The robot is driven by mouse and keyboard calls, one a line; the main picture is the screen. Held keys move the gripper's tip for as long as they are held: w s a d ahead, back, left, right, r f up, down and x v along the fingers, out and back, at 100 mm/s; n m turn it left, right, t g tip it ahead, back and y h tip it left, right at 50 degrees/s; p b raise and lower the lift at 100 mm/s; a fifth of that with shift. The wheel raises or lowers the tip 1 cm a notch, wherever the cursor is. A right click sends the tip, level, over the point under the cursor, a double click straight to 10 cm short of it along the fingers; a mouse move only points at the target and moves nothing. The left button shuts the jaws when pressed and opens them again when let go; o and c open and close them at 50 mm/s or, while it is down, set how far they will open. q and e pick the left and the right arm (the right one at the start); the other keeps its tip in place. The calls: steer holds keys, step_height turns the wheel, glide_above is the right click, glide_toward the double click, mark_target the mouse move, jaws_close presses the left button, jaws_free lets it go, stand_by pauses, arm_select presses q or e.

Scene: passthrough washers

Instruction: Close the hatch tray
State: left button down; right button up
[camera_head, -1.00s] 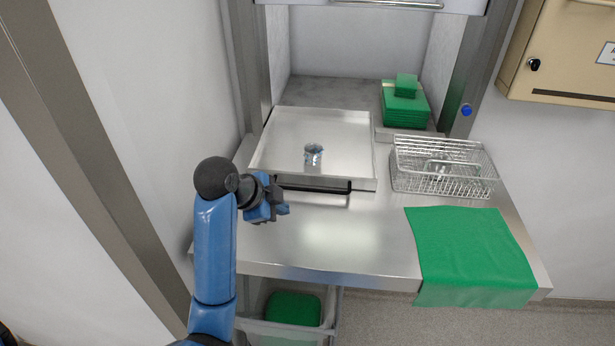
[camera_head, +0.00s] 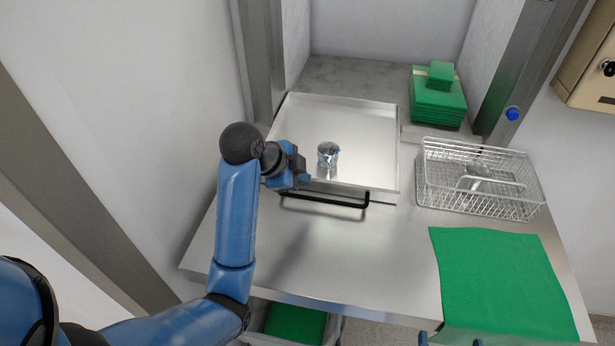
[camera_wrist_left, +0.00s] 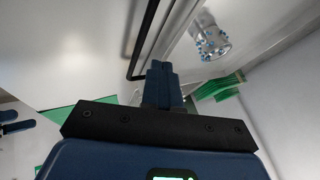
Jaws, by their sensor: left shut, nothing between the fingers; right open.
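The hatch tray (camera_head: 375,125) is a shallow metal tray with a black bar handle (camera_head: 340,202) along its front edge. It lies at the hatch opening, partly out over the steel counter. A small metal cup with blue bits (camera_head: 328,153) stands on it near the front, and the cup also shows in the left wrist view (camera_wrist_left: 209,38). My left gripper (camera_head: 304,179) is shut and empty, at the left end of the handle. In the left wrist view its shut fingers (camera_wrist_left: 161,72) are close to the handle (camera_wrist_left: 150,35); I cannot tell if they touch.
A stack of green packs (camera_head: 438,100) sits in the hatch at the right. A wire basket (camera_head: 480,185) stands right of the tray. A green cloth (camera_head: 500,280) hangs over the counter's front right. The counter before the handle (camera_head: 340,255) is clear.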

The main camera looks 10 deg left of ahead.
mark_target(318, 189)
arm_select(q)
steer(key=shift+d+f, duration=0.7)
steer(key=shift+f, duration=0.3)
steer(key=x, duration=0.2)
steer(key=p+x, duration=0.1)
steer(key=x, duration=0.2)
steer(key=shift+w+a, duration=0.1)
steer(key=shift+w, duration=0.4)
steer(key=shift+w+f, duration=0.1)
steer(key=shift+f, duration=0.2)
steer(key=shift+d+f, duration=0.15)
steer(key=shift+d, duration=0.05)
arm_select(e)
steer(key=shift+s+r, duration=0.45)
steer(key=shift+s, duration=0.05)
steer(key=shift+w+f, duration=0.1)
steer(key=shift+w, duration=0.05)
